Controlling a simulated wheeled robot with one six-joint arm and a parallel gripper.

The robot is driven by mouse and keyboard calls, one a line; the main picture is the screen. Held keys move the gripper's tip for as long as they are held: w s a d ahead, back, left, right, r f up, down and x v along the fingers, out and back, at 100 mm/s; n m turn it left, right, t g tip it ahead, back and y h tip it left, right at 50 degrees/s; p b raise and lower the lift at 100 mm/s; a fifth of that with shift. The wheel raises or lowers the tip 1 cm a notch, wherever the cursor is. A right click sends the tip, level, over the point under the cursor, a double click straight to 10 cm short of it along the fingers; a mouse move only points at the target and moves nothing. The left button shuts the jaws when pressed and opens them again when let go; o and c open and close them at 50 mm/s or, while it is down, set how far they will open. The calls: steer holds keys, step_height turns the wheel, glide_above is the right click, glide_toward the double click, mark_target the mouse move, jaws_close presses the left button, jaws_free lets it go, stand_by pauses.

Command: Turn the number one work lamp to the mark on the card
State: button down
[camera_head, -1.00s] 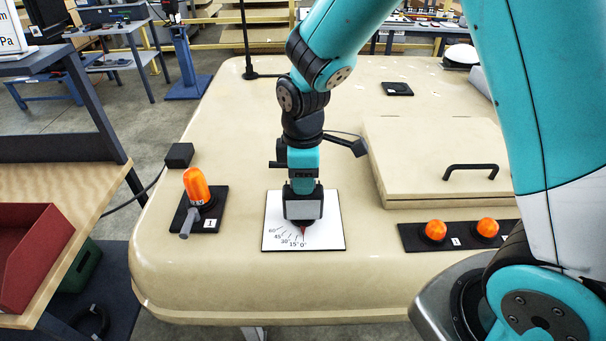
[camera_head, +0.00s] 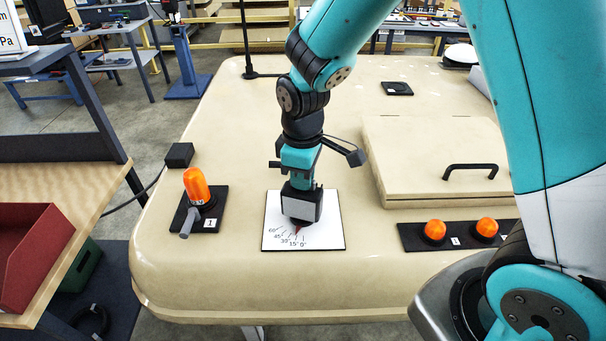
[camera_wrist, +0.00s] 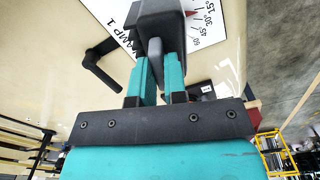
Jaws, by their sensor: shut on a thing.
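The number one work lamp (camera_head: 301,206) is a dark block with a pale grey face, standing over a white card (camera_head: 331,233) on the beige cab top. The card bears angle marks from 0° to 60°; "LAMP 1" shows on it in the wrist view (camera_wrist: 127,28). A small red pointer (camera_head: 298,231) under the lamp lies near the 15° mark, clear of 0°; the wrist view also shows its tip (camera_wrist: 190,14) by 15°. My gripper (camera_wrist: 157,75) comes from above, its teal fingers shut on a grey fin of the lamp (camera_wrist: 165,20).
An orange beacon (camera_head: 196,186) with a grey lever stands on a black plate at left. Two orange lamps (camera_head: 435,229) sit on a black strip at right. A beige hatch (camera_head: 425,150) with a black handle rises behind. A black box (camera_head: 179,155) with a cable is at the left edge.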

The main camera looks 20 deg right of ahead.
steer(key=m, duration=0.4)
steer(key=shift+m, duration=2.2)
steer(key=c, duration=1.2)
jaws_free()
steer(key=shift+o, duration=0.2)
steer(key=shift+r, duration=0.15)
step_height(320, 180, up, 17)
steer(key=b, duration=0.2)
